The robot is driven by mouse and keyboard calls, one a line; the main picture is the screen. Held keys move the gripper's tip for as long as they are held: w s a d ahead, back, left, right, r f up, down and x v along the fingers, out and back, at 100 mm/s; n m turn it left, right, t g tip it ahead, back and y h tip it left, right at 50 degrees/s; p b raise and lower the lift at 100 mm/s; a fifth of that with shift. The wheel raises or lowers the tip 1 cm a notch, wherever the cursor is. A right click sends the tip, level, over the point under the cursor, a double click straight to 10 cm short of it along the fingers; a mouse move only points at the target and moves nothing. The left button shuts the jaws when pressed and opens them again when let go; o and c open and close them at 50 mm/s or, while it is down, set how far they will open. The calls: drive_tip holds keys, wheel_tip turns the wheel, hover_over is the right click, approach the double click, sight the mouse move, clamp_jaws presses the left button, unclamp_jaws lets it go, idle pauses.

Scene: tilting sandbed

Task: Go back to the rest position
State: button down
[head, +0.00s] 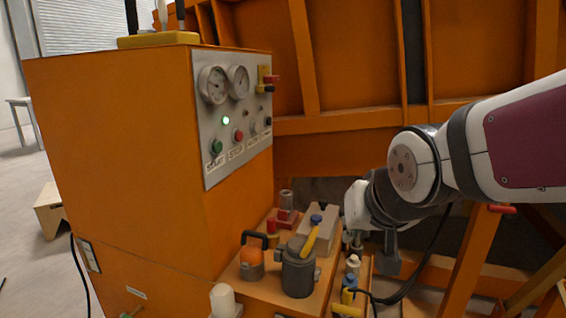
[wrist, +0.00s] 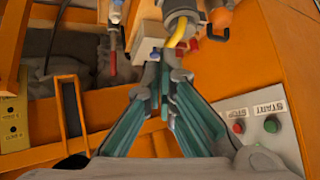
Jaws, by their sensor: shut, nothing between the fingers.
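My gripper (wrist: 164,78) is shut and empty; its two fingers meet near the middle of the wrist view. In the head view my arm reaches in from the right, and its wrist hangs beside the small shelf of valves and fittings (head: 262,288); the fingertips are hard to make out there. The orange control cabinet (head: 120,150) stands on the left. Its grey panel (head: 218,172) has two gauges, a lit green lamp (head: 225,120), a green START button (head: 216,147) and a red STOP button (head: 238,135). The panel's buttons also show at the lower right of the wrist view (wrist: 255,115).
The large orange sandbed wall (head: 350,60) rises behind. Black cables hang near the arm.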

drive_tip(key=s+d+f+g, duration=0.1)
drive_tip(key=s+d+g, duration=0.15)
drive_tip(key=s, duration=0.75)
drive_tip(key=s+d+f+g+h, duration=0.1)
drive_tip(key=s+d+f+g, duration=0.15)
drive_tip(key=s, duration=0.65)
drive_tip(key=s+d+f+g, duration=0.1)
drive_tip(key=s+d+g, duration=0.15)
drive_tip(key=s, duration=0.75)
wheel_tip(320, 180, up, 26)
drive_tip(key=t+p, duration=0.3)
drive_tip(key=p, duration=2.1)
drive_tip(key=shift+w, duration=0.45)
